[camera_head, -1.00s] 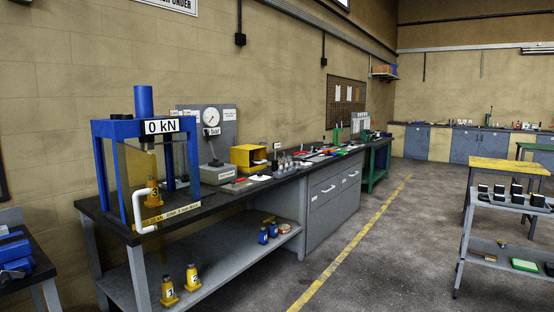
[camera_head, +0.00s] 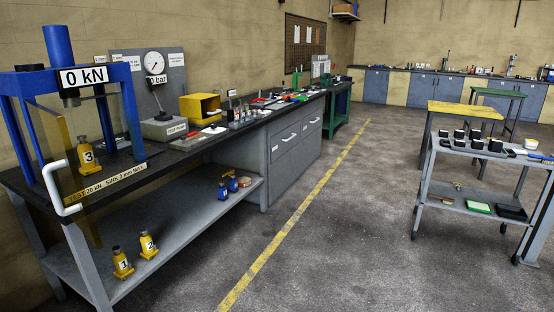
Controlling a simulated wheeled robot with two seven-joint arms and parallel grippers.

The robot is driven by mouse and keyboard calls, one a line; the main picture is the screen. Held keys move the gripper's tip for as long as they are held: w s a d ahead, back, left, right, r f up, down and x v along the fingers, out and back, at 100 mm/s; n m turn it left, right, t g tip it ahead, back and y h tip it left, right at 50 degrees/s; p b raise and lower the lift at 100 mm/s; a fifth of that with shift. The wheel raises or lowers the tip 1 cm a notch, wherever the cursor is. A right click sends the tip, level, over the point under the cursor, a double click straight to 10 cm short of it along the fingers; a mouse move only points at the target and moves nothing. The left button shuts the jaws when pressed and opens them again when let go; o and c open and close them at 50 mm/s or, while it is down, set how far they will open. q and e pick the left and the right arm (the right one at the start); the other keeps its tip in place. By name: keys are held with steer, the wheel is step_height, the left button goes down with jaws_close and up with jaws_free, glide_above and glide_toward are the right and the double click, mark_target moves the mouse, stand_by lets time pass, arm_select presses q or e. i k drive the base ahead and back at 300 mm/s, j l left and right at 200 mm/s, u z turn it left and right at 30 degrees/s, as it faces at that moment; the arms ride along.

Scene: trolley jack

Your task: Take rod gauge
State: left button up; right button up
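I cannot pick out a rod gauge for certain; the tools on the long bench (camera_head: 190,143) are small at this distance. Several small items, some red and green, lie along the bench top right of an open yellow box (camera_head: 201,107). A row of small upright pieces (camera_head: 240,115) stands there too. Neither of my grippers shows in the head view.
A blue press (camera_head: 68,80) reading 0 kN stands at the left, with yellow jack 3 (camera_head: 87,157) inside. Jacks 1 (camera_head: 122,263) and 2 (camera_head: 147,245) stand on the lower shelf. A grey trolley (camera_head: 470,205) is at right. The floor between is clear.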

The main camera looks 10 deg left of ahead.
mark_target(230, 113)
steer(key=i+u, duration=0.2)
steer(key=i, duration=2.4)
